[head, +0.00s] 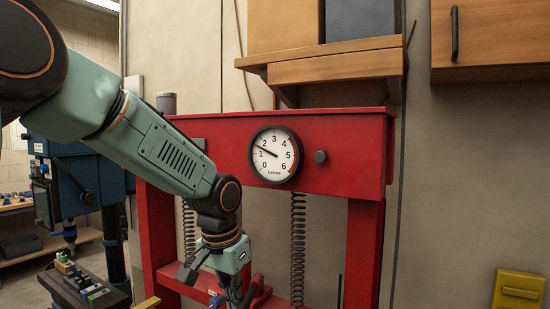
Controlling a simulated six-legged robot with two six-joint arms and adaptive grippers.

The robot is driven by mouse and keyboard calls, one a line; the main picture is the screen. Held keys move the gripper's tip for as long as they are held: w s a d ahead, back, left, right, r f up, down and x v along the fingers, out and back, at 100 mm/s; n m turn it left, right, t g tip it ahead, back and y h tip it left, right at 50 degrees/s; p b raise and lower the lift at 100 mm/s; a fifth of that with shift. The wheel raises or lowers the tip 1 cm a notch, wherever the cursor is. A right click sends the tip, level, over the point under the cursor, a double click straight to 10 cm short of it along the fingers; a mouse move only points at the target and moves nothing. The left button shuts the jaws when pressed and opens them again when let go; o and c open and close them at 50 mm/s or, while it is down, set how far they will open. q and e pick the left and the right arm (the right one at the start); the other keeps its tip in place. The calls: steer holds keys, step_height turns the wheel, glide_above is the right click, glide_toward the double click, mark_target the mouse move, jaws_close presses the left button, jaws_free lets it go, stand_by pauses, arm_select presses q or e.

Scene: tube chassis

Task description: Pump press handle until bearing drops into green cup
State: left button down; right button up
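The red press frame (340,150) stands in the middle of the head view. Its round white gauge (274,155) has a needle pointing left and slightly up, between 1 and 2. My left gripper (236,292) points down in front of the press, low between the two springs. Its fingertips run toward the bottom edge, and I cannot tell whether they are open or shut. A dark bar shows beside the fingers, but I cannot tell whether it is the press handle or whether it is held. The bearing and green cup are not visible. My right gripper is out of view.
A coil spring (297,250) hangs on the right inside the press. A wooden shelf (330,65) with boxes juts out above it. A blue machine (75,185) stands at left, and a yellow box (518,290) is at lower right.

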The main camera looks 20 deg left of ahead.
arm_select(q)
steer(key=shift+f+b, duration=3.95)
steer(key=shift+f, duration=3.7)
step_height(320, 180, up, 9)
steer(key=p, duration=0.8)
steer(key=shift+f+p, duration=0.1)
steer(key=shift+p, duration=0.3)
steer(key=shift+r, duration=3.55)
steer(key=shift+f, duration=0.1)
